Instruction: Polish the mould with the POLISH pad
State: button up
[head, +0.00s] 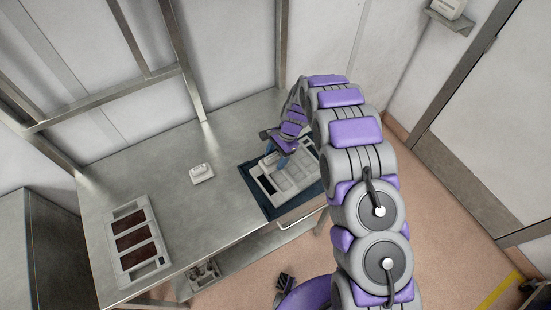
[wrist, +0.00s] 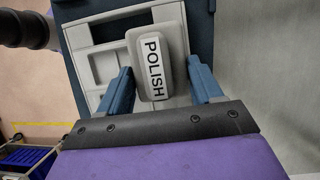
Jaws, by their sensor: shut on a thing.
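The POLISH pad (wrist: 174,38) is a grey rounded block with a white label reading POLISH. In the wrist view it sits between the two blue fingers of my gripper (wrist: 159,72), which is shut on it. The grey mould (wrist: 103,32) with its recessed compartments lies just beyond and below the pad. I cannot tell whether the pad touches it. In the head view the mould (head: 268,184) lies in a dark blue tray (head: 250,180) at the table's right end. My gripper (head: 281,147) is over its far left part, and the pad is mostly hidden there.
A small whitish block (head: 202,173) rests mid-table; its label is unreadable. A grey tray with brown-filled compartments (head: 116,248) lies at the table's left end. The steel table (head: 165,205) is clear between them. A metal handle bar (head: 300,217) runs along the front edge.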

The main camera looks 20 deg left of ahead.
aim_at(273, 156)
jog(key=shift+d+r+p, duration=0.1)
jog(key=shift+r+p, duration=0.5)
jog(key=shift+r, duration=2.1)
